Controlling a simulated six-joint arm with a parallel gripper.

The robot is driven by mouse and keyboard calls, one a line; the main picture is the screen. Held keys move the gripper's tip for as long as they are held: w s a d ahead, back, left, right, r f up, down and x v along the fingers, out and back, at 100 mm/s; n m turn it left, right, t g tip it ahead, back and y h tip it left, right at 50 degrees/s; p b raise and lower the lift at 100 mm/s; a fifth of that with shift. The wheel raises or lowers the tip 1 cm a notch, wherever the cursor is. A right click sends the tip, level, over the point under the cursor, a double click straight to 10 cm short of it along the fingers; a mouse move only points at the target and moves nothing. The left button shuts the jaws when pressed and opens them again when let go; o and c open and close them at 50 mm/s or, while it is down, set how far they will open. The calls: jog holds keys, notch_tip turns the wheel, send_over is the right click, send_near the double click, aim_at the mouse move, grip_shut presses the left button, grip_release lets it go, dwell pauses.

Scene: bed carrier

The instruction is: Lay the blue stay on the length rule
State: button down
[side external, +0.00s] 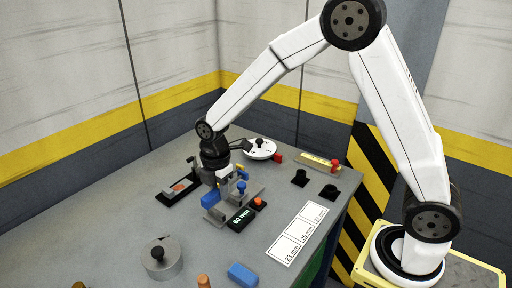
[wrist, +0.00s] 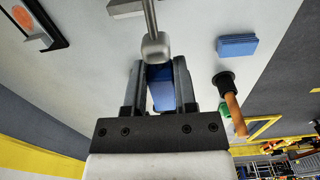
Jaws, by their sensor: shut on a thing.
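My gripper (side external: 222,178) is low over the table at a grey fixture (side external: 216,215) with a "60 mm" display (side external: 241,219). In the wrist view its two fingers (wrist: 160,82) are closed on a blue piece (wrist: 162,92), seemingly the blue stay. In the side view a blue piece (side external: 209,198) shows just below the gripper at the fixture; I cannot tell if it touches the fixture. A white strip (side external: 298,233) printed with mm sizes, which looks like the length rule, lies flat to the right, apart from the gripper.
A separate blue block (side external: 242,274) lies near the front; the wrist view also shows a blue block (wrist: 237,45). A grey cylinder (side external: 162,258) stands at front left. A grey rod end (wrist: 155,46) is close to the fingers.

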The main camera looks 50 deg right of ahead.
jog(key=w+d+m, duration=0.4)
jog(key=d+m, duration=0.1)
jog(key=d, duration=0.6)
jog(key=m, duration=1.3)
send_over(306, 159)
notch_tip(306, 159, down, 4)
jog(key=shift+d+r, duration=0.1)
jog(key=shift+d, duration=0.05)
jog(key=shift+f, duration=2.85)
jog(key=shift+f, duration=1.15)
jog(key=shift+c, duration=1.6)
grip_release()
